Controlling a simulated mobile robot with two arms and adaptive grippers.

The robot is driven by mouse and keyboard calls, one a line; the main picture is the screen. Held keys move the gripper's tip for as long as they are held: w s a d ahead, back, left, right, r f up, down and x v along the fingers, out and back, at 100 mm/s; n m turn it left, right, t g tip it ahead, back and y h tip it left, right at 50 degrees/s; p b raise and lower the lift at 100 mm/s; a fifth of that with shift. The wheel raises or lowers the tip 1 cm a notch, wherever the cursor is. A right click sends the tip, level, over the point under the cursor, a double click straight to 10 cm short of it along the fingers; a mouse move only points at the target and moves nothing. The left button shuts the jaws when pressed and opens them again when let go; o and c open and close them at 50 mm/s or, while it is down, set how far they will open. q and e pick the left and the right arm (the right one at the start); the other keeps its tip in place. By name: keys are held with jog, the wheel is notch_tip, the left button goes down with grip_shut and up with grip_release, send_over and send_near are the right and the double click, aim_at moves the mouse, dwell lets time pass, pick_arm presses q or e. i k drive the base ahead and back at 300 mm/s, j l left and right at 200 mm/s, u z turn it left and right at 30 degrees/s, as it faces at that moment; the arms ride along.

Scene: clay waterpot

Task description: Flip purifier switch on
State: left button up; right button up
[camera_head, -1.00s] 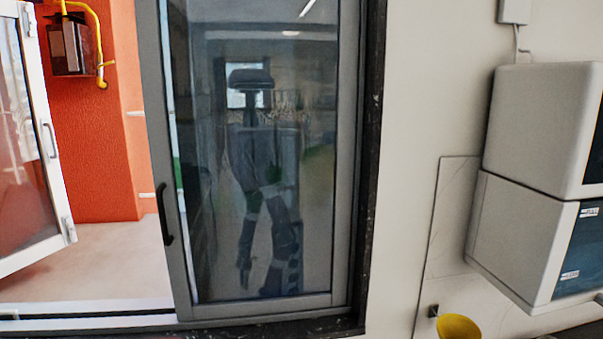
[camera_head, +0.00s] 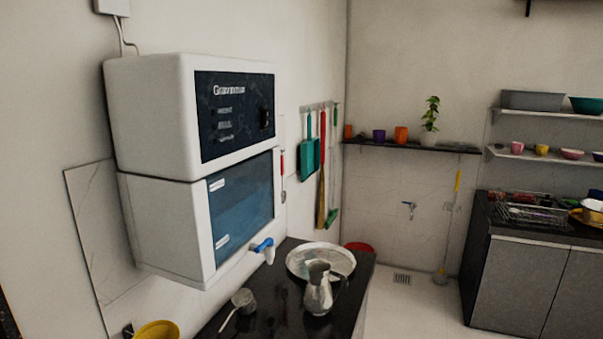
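The water purifier (camera_head: 150,120) is a white wall-mounted unit with a dark upper front panel and a blue tank window below. A blue-handled tap (camera_head: 262,245) sticks out at its lower front. A small white box (camera_head: 112,7) is on the wall above it at the upper left, with a cable running down behind the purifier. Whether this box carries the switch, and its position, I cannot tell. Neither of my grippers shows in the head view.
A dark counter (camera_head: 270,318) below the purifier holds a metal jug (camera_head: 318,290), a round metal tray (camera_head: 298,262) and a ladle (camera_head: 240,302). A yellow bowl (camera_head: 157,331) is at the lower left. Grey cabinets (camera_head: 520,290) stand right; floor (camera_head: 405,310) between is clear.

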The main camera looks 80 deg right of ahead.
aim_at(265, 118)
jog(key=z, duration=2)
